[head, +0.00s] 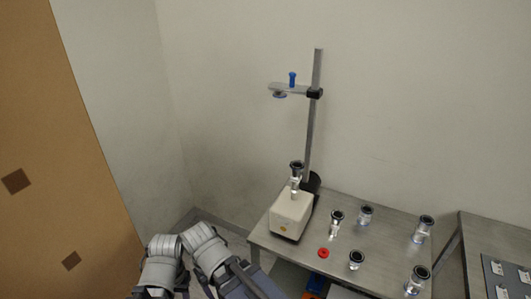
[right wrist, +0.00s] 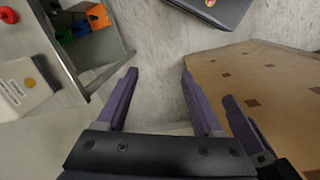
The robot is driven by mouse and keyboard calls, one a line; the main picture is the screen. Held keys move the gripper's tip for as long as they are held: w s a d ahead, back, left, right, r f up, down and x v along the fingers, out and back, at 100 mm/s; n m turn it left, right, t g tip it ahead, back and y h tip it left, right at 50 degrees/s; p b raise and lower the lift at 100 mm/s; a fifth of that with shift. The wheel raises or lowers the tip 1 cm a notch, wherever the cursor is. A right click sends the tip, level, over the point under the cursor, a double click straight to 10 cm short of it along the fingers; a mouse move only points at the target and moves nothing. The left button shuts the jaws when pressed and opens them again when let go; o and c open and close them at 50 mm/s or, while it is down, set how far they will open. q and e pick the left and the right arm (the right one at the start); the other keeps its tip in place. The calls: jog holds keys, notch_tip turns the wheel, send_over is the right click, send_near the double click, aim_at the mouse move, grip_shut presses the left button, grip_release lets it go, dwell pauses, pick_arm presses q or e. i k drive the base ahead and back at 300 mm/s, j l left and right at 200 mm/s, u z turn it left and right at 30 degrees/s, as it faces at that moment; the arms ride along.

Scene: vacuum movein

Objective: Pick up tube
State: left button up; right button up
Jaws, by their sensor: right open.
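Several clear, silvery tubes with dark ringed tops stand on the metal table (head: 385,240) in the head view. Another tube (head: 296,178) stands on the white box-shaped device (head: 291,214). My right gripper (right wrist: 158,75) is open and empty, over the floor beside the table in the right wrist view. One purple finger, apparently of my left gripper (right wrist: 240,122), shows beside it; its opening is hidden.
A stand (head: 311,125) with a clamp arm (head: 290,89) rises behind the device. A second table (head: 490,240) is at right; a brown panel (head: 60,150) is at left.

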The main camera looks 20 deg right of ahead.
aim_at(423, 228)
jog(key=k+j+z, duration=0.1)
jog(key=z, duration=2.05)
jog(key=k+j, duration=0.05)
